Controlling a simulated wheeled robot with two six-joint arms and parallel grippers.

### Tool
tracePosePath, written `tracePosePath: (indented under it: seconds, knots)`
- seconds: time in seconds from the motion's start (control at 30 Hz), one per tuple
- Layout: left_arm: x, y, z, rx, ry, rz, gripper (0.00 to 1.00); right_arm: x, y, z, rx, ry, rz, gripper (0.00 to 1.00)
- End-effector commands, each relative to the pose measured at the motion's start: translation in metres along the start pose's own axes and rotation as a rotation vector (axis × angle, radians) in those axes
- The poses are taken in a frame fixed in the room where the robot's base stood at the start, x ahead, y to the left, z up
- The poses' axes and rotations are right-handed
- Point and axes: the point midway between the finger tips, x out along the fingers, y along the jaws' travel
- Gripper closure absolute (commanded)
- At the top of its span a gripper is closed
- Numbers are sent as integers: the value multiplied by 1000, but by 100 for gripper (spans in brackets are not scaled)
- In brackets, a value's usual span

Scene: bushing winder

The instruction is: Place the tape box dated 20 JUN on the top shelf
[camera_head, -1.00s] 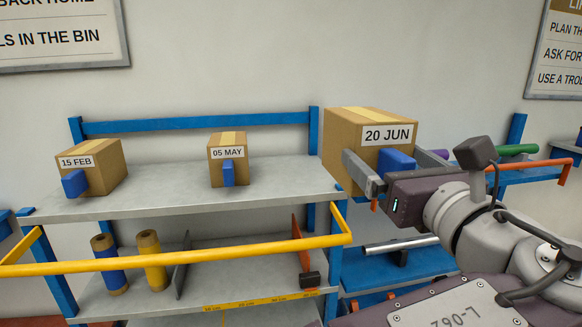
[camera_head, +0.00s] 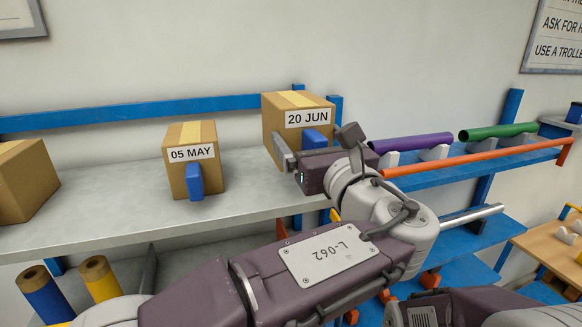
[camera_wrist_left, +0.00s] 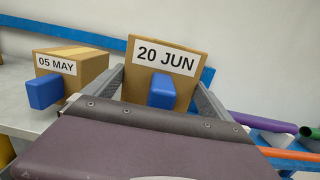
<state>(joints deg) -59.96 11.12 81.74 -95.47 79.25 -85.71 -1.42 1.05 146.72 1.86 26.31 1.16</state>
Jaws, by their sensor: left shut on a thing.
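The 20 JUN tape box (camera_head: 280,122) is a brown carton with a white date label and a blue block on its front. My left gripper (camera_head: 300,152) is shut on it, with one finger along each side in the left wrist view (camera_wrist_left: 160,88). The box is at the right end of the grey top shelf (camera_head: 110,205), right of the 05 MAY box (camera_head: 205,138) with a gap between. My gripper hides its lower part, so I cannot tell whether it touches the shelf. My right gripper is not in view.
Another brown box (camera_head: 25,185) stands at the left. A blue rail (camera_head: 140,112) runs behind the shelf. Purple (camera_head: 410,143) and green (camera_head: 497,131) tubes and an orange bar (camera_head: 480,158) are at the right. Rolls (camera_head: 98,278) stand below. The shelf between the two left boxes is clear.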

Motion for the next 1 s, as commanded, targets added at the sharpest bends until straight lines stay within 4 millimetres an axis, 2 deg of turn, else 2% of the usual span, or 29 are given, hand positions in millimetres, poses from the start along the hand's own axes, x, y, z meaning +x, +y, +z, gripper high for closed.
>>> tracePosePath:
  seconds: [0.1,0.23,0.4,0.63,0.83,0.87,1.0]
  knots:
    - [21,14,-12,3,-3,4,78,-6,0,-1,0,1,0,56]
    - [30,19,-22,0,-2,0,78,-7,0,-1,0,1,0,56]
    - [32,19,-28,1,-2,-2,78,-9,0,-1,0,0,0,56]
    - [28,20,-61,2,-2,-2,78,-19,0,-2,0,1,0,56]
    - [28,20,-64,-3,-3,-1,78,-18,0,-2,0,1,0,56]
    - [28,20,-66,-1,0,-2,0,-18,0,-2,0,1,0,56]
    - [28,19,-66,-1,0,-2,0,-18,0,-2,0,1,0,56]
